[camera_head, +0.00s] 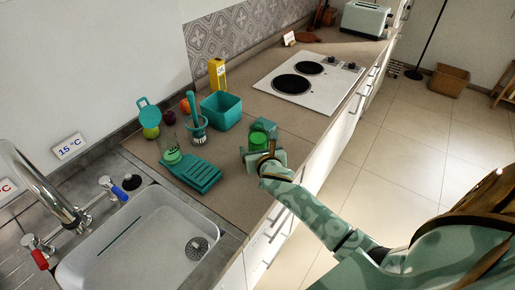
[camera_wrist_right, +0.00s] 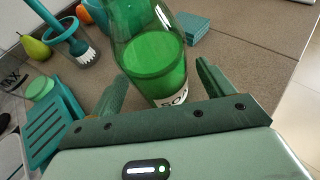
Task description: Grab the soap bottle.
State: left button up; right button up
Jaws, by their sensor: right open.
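The soap bottle (camera_head: 258,139) is green and stands on the counter near its front edge, right at my right gripper (camera_head: 265,157). In the right wrist view the soap bottle (camera_wrist_right: 152,62) is see-through with green liquid and a white label, partly cut off by the top edge. My right gripper (camera_wrist_right: 160,82) is open there, with one finger on each side of the bottle's lower part. Gaps show between the fingers and the bottle. The label's text is only partly readable. My left gripper is not in view.
A teal drying rack (camera_head: 191,173), a clear glass with green bottom (camera_head: 171,155), a brush in a holder (camera_head: 196,127) and a teal bin (camera_head: 221,110) stand left of the bottle. Teal sponges (camera_wrist_right: 193,27) lie behind it. The sink (camera_head: 150,235) is front left; the cooktop (camera_head: 310,83) is farther back.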

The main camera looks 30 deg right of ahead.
jog(key=shift+w+d+f, duration=0.2)
jog(key=shift+w+f, duration=0.05)
jog(key=shift+w, duration=0.35)
jog(key=shift+s+r, duration=0.1)
jog(key=shift+c, duration=0.2)
jog(key=c, duration=1.2)
jog(key=shift+r, duration=0.2)
jog(key=shift+c, duration=0.2)
